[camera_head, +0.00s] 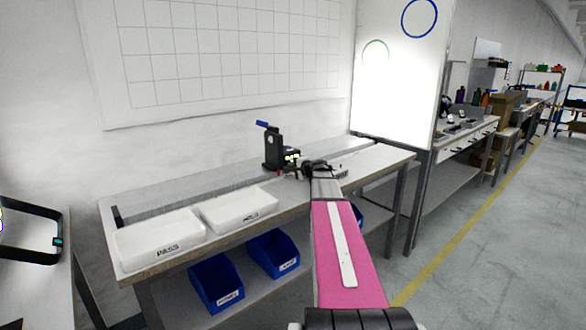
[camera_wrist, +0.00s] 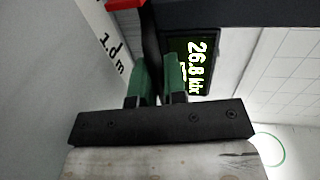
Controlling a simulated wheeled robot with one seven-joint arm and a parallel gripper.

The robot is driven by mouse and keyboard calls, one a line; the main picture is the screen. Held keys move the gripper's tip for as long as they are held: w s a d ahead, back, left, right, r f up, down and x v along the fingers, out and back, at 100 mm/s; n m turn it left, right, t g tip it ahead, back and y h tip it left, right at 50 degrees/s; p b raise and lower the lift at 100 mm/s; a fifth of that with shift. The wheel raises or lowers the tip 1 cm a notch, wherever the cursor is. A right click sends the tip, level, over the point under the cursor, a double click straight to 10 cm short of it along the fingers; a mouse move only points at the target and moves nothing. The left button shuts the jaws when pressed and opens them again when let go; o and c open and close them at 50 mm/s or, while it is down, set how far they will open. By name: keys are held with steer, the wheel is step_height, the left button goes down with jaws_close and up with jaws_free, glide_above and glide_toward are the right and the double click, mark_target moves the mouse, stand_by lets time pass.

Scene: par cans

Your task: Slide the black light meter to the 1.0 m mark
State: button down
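The black light meter shows in the wrist view as a dark body with a lit display (camera_wrist: 197,62) reading 26.8 klx in green, turned sideways. My gripper (camera_head: 312,168) is at that spot, at the far end of my arm. In the wrist view my gripper's green fingers (camera_wrist: 157,78) stand close on both sides of a narrow black upright part of the meter and appear shut on it. A white strip (camera_wrist: 101,38) at left carries a mark that looks like 1.0 m.
A black upright device (camera_head: 273,150) with a blue lever stands just left of my gripper. White trays, one marked PASS (camera_head: 160,240), sit on the bench's left half. A white panel (camera_head: 398,100) stands behind at right.

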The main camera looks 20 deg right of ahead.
steer(key=d, duration=0.1)
steer(key=w+d, duration=0.1)
steer(key=d, duration=0.2)
steer(key=shift+w+d, duration=0.15)
steer(key=shift+w, duration=0.15)
steer(key=c, duration=1.2)
jaws_free()
steer(key=shift+o, duration=0.2)
steer(key=shift+r, duration=0.1)
